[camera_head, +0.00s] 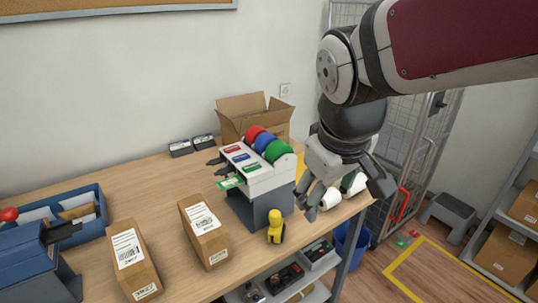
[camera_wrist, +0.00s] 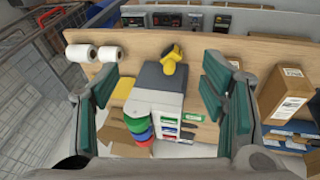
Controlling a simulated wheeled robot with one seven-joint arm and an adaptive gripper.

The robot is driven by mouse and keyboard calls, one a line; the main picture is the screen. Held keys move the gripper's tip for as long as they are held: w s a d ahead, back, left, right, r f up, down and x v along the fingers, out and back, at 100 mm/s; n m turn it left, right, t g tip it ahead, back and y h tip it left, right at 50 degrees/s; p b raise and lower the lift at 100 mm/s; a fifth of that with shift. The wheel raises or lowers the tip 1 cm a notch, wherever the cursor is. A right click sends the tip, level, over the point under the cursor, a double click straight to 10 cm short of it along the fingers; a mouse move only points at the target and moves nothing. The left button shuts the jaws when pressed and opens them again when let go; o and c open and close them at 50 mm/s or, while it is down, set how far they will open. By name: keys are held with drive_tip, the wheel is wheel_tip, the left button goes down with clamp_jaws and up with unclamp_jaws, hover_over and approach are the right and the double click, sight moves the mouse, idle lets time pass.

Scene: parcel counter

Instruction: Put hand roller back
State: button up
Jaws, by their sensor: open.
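A small yellow thing with a dark part, which looks like the hand roller (camera_head: 276,228), stands on the counter near its front edge, beside the grey base of the tape dispenser. It also shows in the wrist view (camera_wrist: 170,62), beyond the dispenser. The white dispenser (camera_head: 262,178) carries red, blue and green rolls, and its grey base shows in the wrist view (camera_wrist: 160,78). My gripper (camera_head: 347,190) is open and empty, raised to the right of the dispenser. In the wrist view its fingers (camera_wrist: 160,97) are wide apart, with the dispenser between them in the picture.
Brown parcels (camera_head: 204,233) stand left of the roller on the counter (camera_head: 165,185). An open carton (camera_head: 253,115) is behind the dispenser. White rolls (camera_head: 331,198) lie at the counter's right end, near my gripper. A shelf (camera_head: 318,262) with devices is below. A wire cage (camera_head: 415,130) stands right.

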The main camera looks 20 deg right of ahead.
drive_tip(key=s+a+r+m+t+y, duration=0.1)
drive_tip(key=s+r+m+t, duration=0.1)
drive_tip(key=s, duration=0.5)
drive_tip(key=shift+a+r+m+y, duration=0.3)
drive_tip(key=shift+r+m, duration=0.2)
drive_tip(key=shift+r, duration=0.05)
